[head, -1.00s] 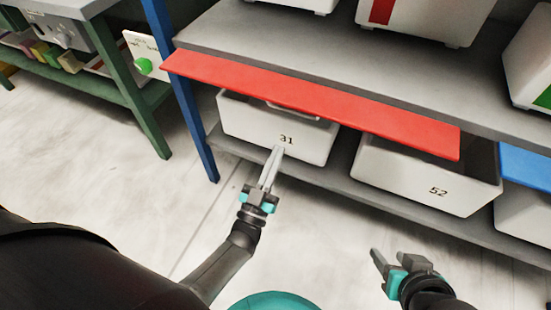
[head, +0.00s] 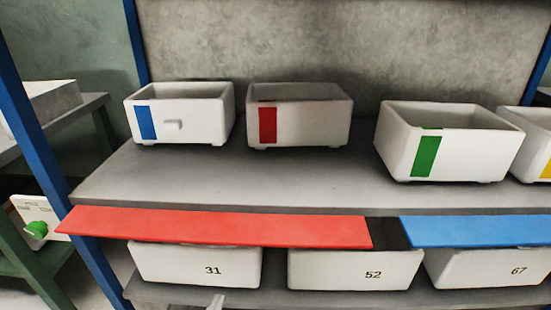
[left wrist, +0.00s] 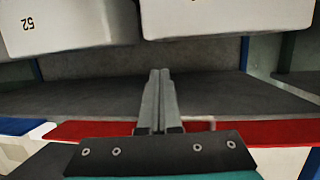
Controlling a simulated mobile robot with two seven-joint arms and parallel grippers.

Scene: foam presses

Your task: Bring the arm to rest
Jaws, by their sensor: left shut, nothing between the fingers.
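Only the fingertips of my left gripper (head: 217,301) show in the head view, at the bottom edge, just below the white bin marked 31 (head: 195,266). In the left wrist view the gripper (left wrist: 160,78) has its two grey fingers together, with nothing between them. The fingers point toward the dark shelf surface there. The rest of my left arm is out of the head view. My right gripper is in neither current view.
A red strip (head: 220,227) and a blue strip (head: 475,231) run along the shelf front. Bins marked 52 (head: 350,270) and 67 (head: 490,268) stand on the lower shelf. Several white bins with colour patches, such as the green-patched one (head: 475,150), stand above. A blue post (head: 52,150) is at left.

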